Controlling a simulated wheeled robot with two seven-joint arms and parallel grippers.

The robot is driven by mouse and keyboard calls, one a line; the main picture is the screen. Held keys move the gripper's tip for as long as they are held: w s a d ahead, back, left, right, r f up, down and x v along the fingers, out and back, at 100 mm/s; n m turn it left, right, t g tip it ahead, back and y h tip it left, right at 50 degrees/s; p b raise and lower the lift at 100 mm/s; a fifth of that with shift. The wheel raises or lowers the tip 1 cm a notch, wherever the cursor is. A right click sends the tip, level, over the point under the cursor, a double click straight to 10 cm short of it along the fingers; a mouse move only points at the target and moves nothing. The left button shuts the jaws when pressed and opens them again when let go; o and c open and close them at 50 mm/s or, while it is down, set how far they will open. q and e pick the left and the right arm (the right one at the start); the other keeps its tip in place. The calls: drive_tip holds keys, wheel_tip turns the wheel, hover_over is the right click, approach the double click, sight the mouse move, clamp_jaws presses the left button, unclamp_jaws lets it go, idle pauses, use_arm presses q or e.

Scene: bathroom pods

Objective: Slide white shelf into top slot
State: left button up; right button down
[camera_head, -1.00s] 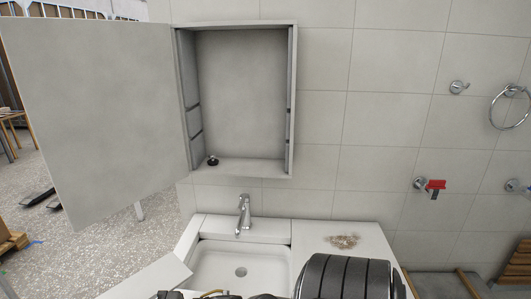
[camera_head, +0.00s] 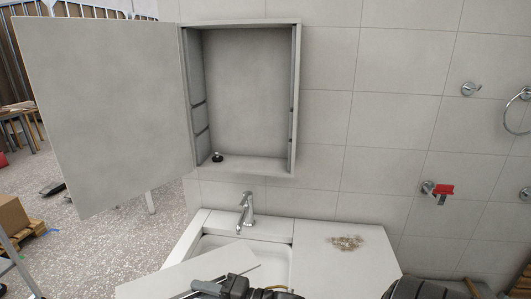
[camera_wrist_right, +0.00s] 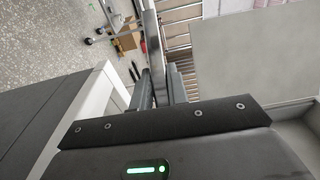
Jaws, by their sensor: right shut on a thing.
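The white shelf (camera_head: 190,272) is a flat panel low in the head view, in front of the sink and partly cut off by the bottom edge. My right gripper (camera_head: 226,284) is shut on it near its right side. In the right wrist view the gripper fingers (camera_wrist_right: 158,88) show close together; I cannot tell which pale surface there is the shelf. The open wall cabinet (camera_head: 247,100) is above and beyond the shelf. Its left inner wall has dark slots (camera_head: 199,104) at differing heights, with matching marks on the right wall. My left gripper is not in view.
The cabinet door (camera_head: 110,110) stands wide open on the left. A small black object (camera_head: 217,157) sits on the cabinet floor. A faucet (camera_head: 246,208) rises behind the sink, between shelf and cabinet. The counter (camera_head: 345,262) carries a brown patch. The cabinet's inside is otherwise clear.

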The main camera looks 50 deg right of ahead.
sight(204, 271)
drive_tip(key=shift+d+r, duration=0.2)
drive_tip(key=shift+m+t+h, duration=0.5)
drive_tip(key=shift+h, duration=0.3)
drive_tip(key=w+r+p, duration=0.1)
drive_tip(key=r, duration=0.1)
drive_tip(key=w+d+r+p, duration=0.1)
drive_tip(key=r, duration=0.1)
drive_tip(key=w+d+r+p, duration=0.1)
drive_tip(key=w+r, duration=0.1)
drive_tip(key=r, duration=0.1)
drive_tip(key=shift+w+d, duration=0.1)
drive_tip(key=shift+d, duration=0.1)
drive_tip(key=w+d+r+m+h+p, duration=0.2)
drive_tip(key=d+r, duration=0.3)
drive_tip(key=r, duration=0.3)
drive_tip(key=w+d+r+m+h+p, duration=0.2)
drive_tip(key=d+r+h+p, duration=0.2)
drive_tip(key=r, duration=0.5)
drive_tip(key=w+d+r+m+h+p, duration=0.2)
drive_tip(key=d+r+m+h+p, duration=0.1)
drive_tip(key=d+r, duration=0.4)
drive_tip(key=shift+w+d+r+t+h+p, duration=0.3)
drive_tip(key=shift+w+r+t+h+p, duration=0.1)
drive_tip(key=shift+r+h, duration=0.35)
drive_tip(key=shift+a+f, duration=0.1)
drive_tip(key=shift+w+d+f, duration=0.1)
drive_tip(key=shift+w+d, duration=0.7)
drive_tip(key=shift+d, duration=0.35)
drive_tip(key=shift+w+d, duration=0.8)
drive_tip(key=shift+d, duration=0.3)
